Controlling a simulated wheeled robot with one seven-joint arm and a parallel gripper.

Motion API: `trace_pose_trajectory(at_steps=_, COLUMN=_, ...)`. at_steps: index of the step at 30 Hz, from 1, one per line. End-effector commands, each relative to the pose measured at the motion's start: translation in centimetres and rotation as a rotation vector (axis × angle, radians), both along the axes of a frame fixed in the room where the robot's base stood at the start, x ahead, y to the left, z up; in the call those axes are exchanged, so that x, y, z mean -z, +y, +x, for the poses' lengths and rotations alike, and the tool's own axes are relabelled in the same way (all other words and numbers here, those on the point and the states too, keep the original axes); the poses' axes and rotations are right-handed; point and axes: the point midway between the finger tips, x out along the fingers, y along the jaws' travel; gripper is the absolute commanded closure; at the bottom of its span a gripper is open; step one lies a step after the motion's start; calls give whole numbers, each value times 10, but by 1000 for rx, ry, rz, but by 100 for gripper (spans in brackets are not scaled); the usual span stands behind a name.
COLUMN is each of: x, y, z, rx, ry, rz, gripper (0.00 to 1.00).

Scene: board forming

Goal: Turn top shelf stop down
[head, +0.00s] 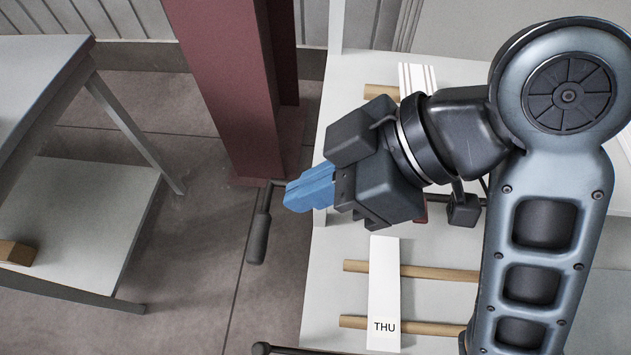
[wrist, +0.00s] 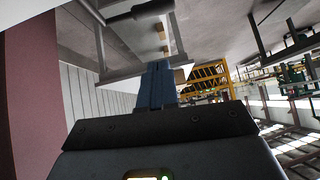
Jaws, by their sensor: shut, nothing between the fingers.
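A crank-like stop with a dark grip (head: 258,237) sticks out past the left edge of the white shelf (head: 318,270) in the head view. Its grip points toward the bottom of the picture. A similar dark grip shows at the top of the wrist view (wrist: 140,11). My gripper (head: 300,192) has blue fingers, pressed together and empty. In the head view they appear just right of the crank's upper end; I cannot tell whether they touch it. The fingers also show in the wrist view (wrist: 157,85). My gripper hides part of the crank's rod.
A dark red column (head: 235,90) stands behind the crank. A grey table (head: 40,60) is at left. Wooden strips (head: 430,272) and a white board marked THU (head: 384,290) lie on the shelf. Another dark rod end (head: 262,348) shows at the bottom. Floor between is clear.

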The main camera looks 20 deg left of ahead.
Motion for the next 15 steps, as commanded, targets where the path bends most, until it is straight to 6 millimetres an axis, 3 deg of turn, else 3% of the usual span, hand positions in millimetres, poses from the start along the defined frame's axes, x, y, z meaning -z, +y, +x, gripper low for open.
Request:
trace_pose_trajectory(at_steps=8, x=20, y=18, z=-7, rx=-3, ry=0, rz=1, gripper=100)
trace_pose_trajectory(at_steps=15, x=50, y=48, z=-16, rx=0, ry=5, rz=-1, gripper=100)
